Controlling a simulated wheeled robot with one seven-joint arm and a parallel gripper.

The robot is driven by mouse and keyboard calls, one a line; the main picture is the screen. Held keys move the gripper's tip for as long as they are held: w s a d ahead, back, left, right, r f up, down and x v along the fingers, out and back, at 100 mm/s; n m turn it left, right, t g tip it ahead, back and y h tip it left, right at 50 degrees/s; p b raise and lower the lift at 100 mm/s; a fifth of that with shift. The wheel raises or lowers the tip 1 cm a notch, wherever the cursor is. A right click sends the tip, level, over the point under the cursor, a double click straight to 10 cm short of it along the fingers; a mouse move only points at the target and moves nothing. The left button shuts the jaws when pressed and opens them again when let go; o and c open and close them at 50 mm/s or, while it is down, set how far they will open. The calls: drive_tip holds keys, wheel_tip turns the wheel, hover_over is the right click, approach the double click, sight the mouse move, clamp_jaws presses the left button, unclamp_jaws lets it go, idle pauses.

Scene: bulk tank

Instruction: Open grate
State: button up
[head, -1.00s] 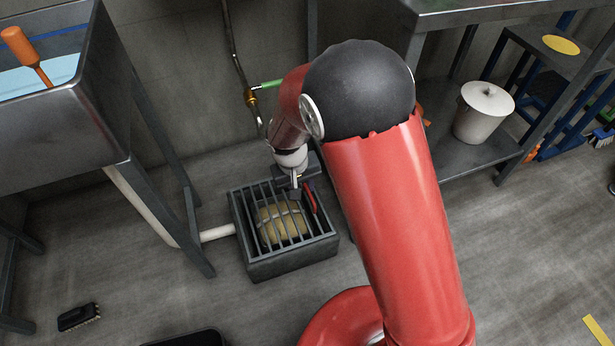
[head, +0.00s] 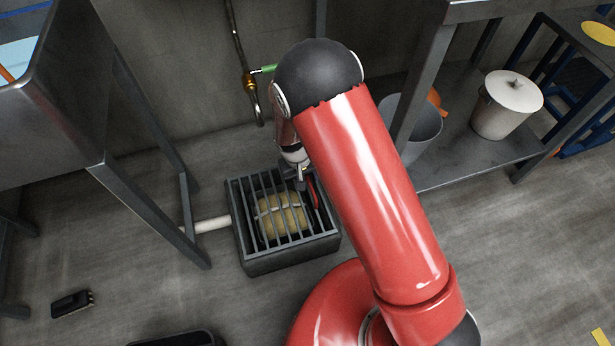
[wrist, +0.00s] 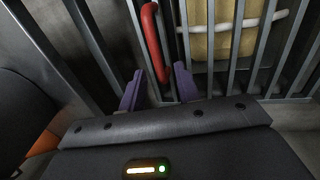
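The grate (head: 243,207) is a set of dark grey parallel bars over a square box on the floor, and looks closed in the head view. A tan block with a pale band (head: 282,214) shows beneath the bars. The grate's red handle (head: 314,191) is on its right side and also shows in the wrist view (wrist: 152,40). My gripper (wrist: 158,88) is open, with purple fingertips apart. The near end of the handle lies between or just beyond the fingertips; contact cannot be told. In the head view my arm partly hides the gripper and the box's right back corner.
A steel tank on legs (head: 60,110) stands at the left, with a white pipe (head: 212,224) running to the box. A steel shelf (head: 465,150) at the right holds a lidded white bucket (head: 505,105) and a grey bucket (head: 424,130). A brush (head: 72,303) lies on the floor.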

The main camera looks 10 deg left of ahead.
drive_tip(key=shift+f, duration=0.25)
drive_tip(key=shift+c, duration=0.2)
clamp_jaws()
drive_tip(key=shift+r, duration=0.1)
